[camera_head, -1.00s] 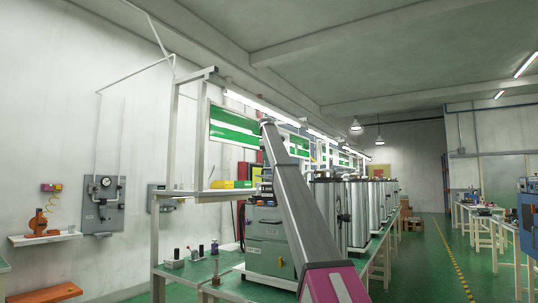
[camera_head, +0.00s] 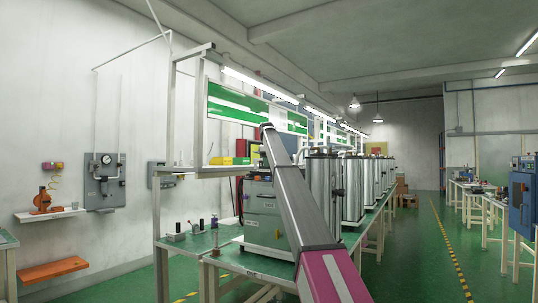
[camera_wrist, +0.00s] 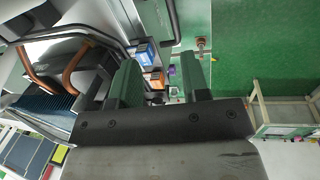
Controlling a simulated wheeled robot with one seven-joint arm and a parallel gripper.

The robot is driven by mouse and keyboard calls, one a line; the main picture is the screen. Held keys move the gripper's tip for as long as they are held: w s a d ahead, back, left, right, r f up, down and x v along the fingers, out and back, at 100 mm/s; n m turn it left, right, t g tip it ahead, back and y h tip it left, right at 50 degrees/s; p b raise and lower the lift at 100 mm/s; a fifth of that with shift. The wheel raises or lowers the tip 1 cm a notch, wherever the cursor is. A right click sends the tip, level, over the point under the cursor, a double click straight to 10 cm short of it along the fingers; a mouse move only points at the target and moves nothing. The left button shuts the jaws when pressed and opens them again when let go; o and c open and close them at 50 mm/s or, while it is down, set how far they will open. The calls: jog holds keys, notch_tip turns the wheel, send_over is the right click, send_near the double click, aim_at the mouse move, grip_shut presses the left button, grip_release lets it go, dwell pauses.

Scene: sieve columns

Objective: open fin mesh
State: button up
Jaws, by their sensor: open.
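In the wrist view my gripper (camera_wrist: 160,76) is open, its two dark green fingers apart with nothing held between them. A dark blue ribbed part (camera_wrist: 40,104), which may be the fin mesh, shows at the left edge of the wrist view, beside curved orange-brown tubes (camera_wrist: 75,62) and a dark rounded body. It lies left of the fingers and apart from them. In the head view a grey machine (camera_head: 265,212) stands on the green bench, partly behind my arm. My gripper and the mesh cannot be made out there; my arm covers that area.
Tall silver columns (camera_head: 319,190) stand in a row on the bench, close right of my arm. Small tools (camera_head: 196,227) sit near the bench's front left. In the wrist view a blue box (camera_wrist: 144,53) and an orange box (camera_wrist: 153,79) lie beyond the fingers. The right aisle floor is clear.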

notch_tip(320, 180, down, 6)
jog(key=s, duration=0.1)
jog(key=shift+d+f, duration=0.15)
jog(key=shift+d, duration=0.1)
